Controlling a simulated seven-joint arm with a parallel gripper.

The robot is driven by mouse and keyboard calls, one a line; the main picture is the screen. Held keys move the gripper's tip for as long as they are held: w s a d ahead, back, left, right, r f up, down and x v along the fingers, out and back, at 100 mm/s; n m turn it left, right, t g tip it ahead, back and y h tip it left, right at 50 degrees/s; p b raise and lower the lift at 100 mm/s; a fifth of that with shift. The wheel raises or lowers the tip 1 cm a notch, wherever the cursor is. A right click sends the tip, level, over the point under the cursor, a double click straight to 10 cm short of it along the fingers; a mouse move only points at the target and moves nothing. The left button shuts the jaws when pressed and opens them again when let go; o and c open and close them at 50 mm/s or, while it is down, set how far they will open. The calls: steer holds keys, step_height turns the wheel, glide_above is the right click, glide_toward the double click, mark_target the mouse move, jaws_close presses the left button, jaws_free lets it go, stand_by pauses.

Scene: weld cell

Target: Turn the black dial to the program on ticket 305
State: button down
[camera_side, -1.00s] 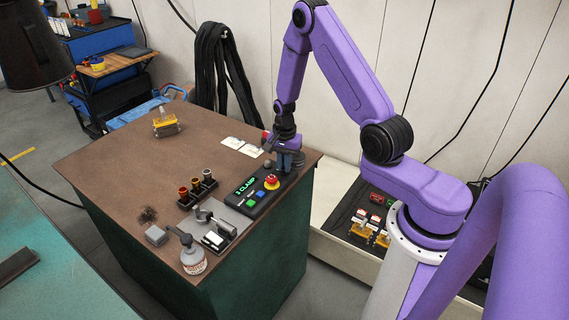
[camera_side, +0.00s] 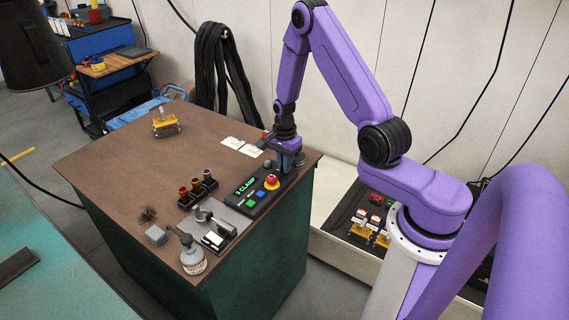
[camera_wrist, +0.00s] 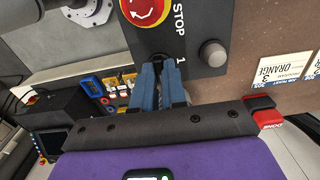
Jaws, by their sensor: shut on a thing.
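A dark control panel (camera_side: 258,198) lies along the right edge of the brown bench. Its green display (camera_side: 246,187) appears to read "3 CLAMP". My gripper (camera_side: 289,160) points down at the panel's far end, with its blue fingers shut on the black dial. The fingers hide nearly all of the dial, so its pointer cannot be read. In the wrist view, my gripper (camera_wrist: 160,77) covers the dial beside a printed "1". Two white tickets (camera_side: 241,146) lie flat behind the panel.
A red stop button (camera_side: 271,182) and a grey knob (camera_wrist: 213,53) sit close to my gripper on the panel. The bench's left part is mostly clear.

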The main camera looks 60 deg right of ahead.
mark_target(282, 169)
steer(key=c, duration=1.2)
jaws_free()
step_height(282, 169, up, 18)
steer(key=shift+f, duration=0.25)
steer(key=s+a+r+n, duration=0.2)
steer(key=s+a+n, duration=0.1)
steer(key=a+n, duration=0.45)
steer(key=s+a+r+n, duration=0.2)
steer(key=s+a+n, duration=0.2)
steer(key=a+n, duration=0.3)
steer(key=s+a+n, duration=0.1)
steer(key=s+n, duration=0.4)
steer(key=s, duration=0.2)
steer(key=s+a+n, duration=0.2)
steer(key=s+n, duration=0.4)
steer(key=s+a+r+n, duration=0.1)
steer(key=s+n, duration=0.4)
steer(key=s, duration=0.2)
steer(key=shift+s+a, duration=0.35)
steer(key=shift+a, duration=0.05)
